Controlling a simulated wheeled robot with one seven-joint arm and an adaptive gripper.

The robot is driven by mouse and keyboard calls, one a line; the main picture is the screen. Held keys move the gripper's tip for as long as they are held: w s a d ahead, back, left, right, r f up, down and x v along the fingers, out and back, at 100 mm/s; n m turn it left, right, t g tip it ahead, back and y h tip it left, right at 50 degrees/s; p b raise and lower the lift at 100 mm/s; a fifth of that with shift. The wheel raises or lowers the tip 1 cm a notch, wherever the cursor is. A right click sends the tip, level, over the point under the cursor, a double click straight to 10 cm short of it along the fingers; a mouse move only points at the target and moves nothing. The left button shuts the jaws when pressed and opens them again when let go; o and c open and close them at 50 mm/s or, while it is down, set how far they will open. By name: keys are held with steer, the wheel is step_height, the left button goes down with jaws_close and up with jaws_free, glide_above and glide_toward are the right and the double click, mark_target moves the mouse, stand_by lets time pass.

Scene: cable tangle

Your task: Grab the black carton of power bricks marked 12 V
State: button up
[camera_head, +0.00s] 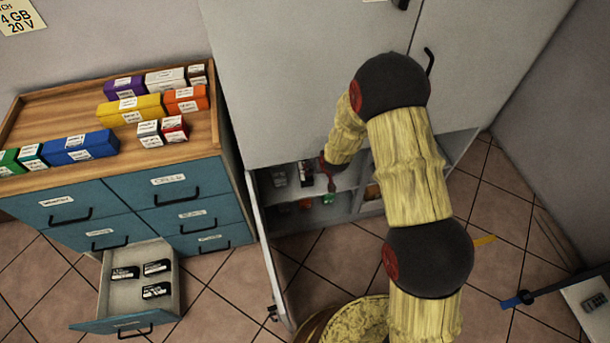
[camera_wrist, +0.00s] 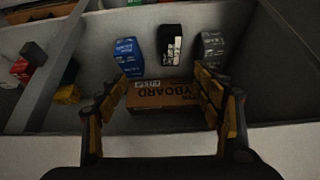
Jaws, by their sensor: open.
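A black carton (camera_wrist: 170,45) with a white label stands in a pale compartment in the wrist view; its print is too small to read. It stands between a blue carton (camera_wrist: 128,56) on the left and a grey carton (camera_wrist: 211,47) on the right. My gripper (camera_wrist: 163,88) is open and empty, its fingers spread to either side below these cartons in the picture. A brown keyboard box (camera_wrist: 165,95) shows between the fingers. In the head view my gripper (camera_head: 326,174) is at the open cabinet's shelf, beside a dark carton (camera_head: 306,173).
Three black labelled cartons (camera_head: 156,290) lie in an open drawer (camera_head: 108,296) of the blue cabinet. Coloured cartons (camera_head: 80,149) stand on its wooden top. The cabinet door (camera_head: 268,252) stands open left of my arm. A divider (camera_wrist: 55,65) borders the compartment on the left.

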mark_target(305, 172)
steer(key=w+a+f+t, duration=0.1)
steer(key=w+f+t, duration=0.1)
steer(key=f, duration=0.3)
steer(key=w+a+f+t+b, duration=0.1)
steer(key=w+f+t, duration=0.1)
steer(key=f, duration=0.4)
steer(key=w+a+f+t+y, duration=0.1)
steer(key=w+a+f, duration=0.1)
steer(key=f, duration=0.4)
steer(key=shift+a+t, duration=0.1)
steer(key=shift+t, duration=0.3)
steer(key=shift+w+a+f+n+b, duration=0.15)
steer(key=shift+w+f+b, duration=0.4)
steer(key=shift+w, duration=0.25)
steer(key=shift+w+a+f+n+b, duration=0.15)
steer(key=shift+w+f+b, duration=0.3)
steer(key=shift+w+b, duration=0.25)
steer(key=b+x, duration=0.2)
steer(key=x, duration=0.2)
steer(key=shift+w, duration=0.15)
steer(key=shift+r, duration=0.1)
steer(key=c, duration=0.3)
steer(key=c, duration=1.3)
